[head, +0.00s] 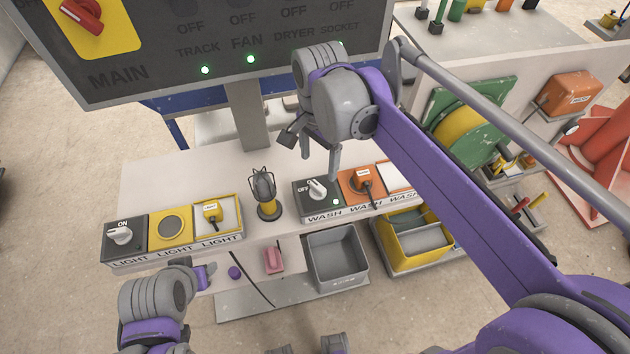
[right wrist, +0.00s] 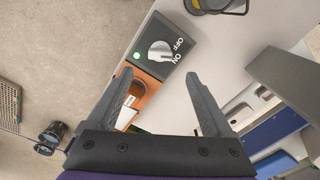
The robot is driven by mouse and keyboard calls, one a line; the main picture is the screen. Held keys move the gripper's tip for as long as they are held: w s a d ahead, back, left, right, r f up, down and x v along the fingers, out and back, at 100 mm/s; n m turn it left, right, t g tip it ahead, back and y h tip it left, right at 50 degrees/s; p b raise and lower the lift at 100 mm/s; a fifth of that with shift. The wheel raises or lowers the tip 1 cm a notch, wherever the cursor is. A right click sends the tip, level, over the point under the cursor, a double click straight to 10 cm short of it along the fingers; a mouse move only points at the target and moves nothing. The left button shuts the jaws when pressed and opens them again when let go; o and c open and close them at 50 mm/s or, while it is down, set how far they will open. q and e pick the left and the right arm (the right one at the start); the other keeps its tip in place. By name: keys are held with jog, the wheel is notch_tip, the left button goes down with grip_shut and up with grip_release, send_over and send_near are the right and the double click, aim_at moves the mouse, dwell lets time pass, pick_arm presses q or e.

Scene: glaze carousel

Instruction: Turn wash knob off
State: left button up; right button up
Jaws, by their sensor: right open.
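The wash knob (head: 317,189) is a pale dial on a dark panel marked OFF, at the left end of the WASH row. It also shows in the right wrist view (right wrist: 160,51), where its pointer is turned towards ON. A small green lamp (right wrist: 137,56) beside it is lit. My right gripper (head: 311,151) is open and empty above the wash panel, apart from the knob. In the right wrist view its fingers (right wrist: 160,75) are spread just short of the knob. Part of my left arm's end (head: 203,276) is at the lower left; its jaws are unclear.
An orange socket panel (head: 361,187) adjoins the wash knob panel. A wire-caged lamp (head: 265,194) stands left of it. The LIGHT knob (head: 121,236) reads ON farther left. A grey bin (head: 336,258) and a yellow bin (head: 413,240) are below the counter.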

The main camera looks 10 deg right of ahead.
aim_at(318, 186)
notch_tip(318, 186, down, 8)
jog(key=shift+f, duration=0.25)
grip_shut()
dwell(0.5)
